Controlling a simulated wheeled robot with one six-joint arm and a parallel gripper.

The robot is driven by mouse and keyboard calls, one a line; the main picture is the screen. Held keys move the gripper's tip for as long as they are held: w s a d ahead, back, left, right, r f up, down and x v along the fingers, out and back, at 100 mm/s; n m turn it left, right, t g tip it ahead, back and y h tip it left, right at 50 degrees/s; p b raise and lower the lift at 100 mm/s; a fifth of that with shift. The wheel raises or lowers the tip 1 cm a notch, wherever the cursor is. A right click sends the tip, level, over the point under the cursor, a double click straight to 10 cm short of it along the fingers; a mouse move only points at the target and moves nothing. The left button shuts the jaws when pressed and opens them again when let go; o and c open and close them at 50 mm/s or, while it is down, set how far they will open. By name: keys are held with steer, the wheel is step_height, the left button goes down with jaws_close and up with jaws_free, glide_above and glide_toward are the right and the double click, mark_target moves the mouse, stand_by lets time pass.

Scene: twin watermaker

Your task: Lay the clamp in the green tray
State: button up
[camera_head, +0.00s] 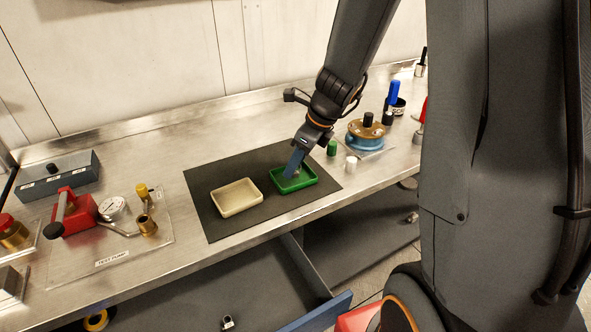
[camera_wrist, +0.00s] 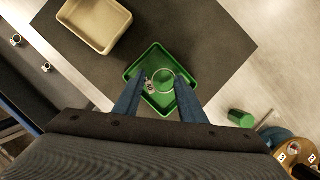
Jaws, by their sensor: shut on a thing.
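The green tray (camera_head: 306,187) lies on the dark mat. It also shows in the wrist view (camera_wrist: 133,71), below my fingers. My gripper (camera_head: 291,174) points down into the tray's left part. In the wrist view my gripper (camera_wrist: 161,82) has its two blue fingers on either side of the clamp (camera_wrist: 149,87), a thin ring with a small metal lug on its left. The gripper is shut on the clamp, over the tray floor. I cannot tell whether the clamp touches the floor. In the head view the fingers and tray wall mostly hide the clamp.
A beige tray (camera_head: 237,198) lies left of the green tray on the dark mat (camera_head: 205,189). A green cap (camera_head: 332,148) and a white cap (camera_head: 351,163) stand to the right, near a blue round housing (camera_head: 365,140). A test pump (camera_head: 82,214) stands left. An open drawer is below.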

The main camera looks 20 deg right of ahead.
steer(key=shift+f, duration=1.15)
steer(key=shift+f, duration=0.1)
steer(key=shift+f, duration=0.1)
steer(key=o, duration=1)
steer(key=shift+o, duration=0.2)
steer(key=v, duration=1.1)
steer(key=s+a+f+n+h, duration=0.1)
steer(key=s+n, duration=0.5)
steer(key=n, duration=0.7)
steer(key=s+a+f+n+g+h, duration=0.1)
steer(key=s+f+n, duration=0.3)
steer(key=n, duration=0.9)
steer(key=shift+s+a+f+n+g+h, duration=0.25)
steer(key=shift+s+a+h, duration=0.45)
steer(key=shift+s, duration=1.05)
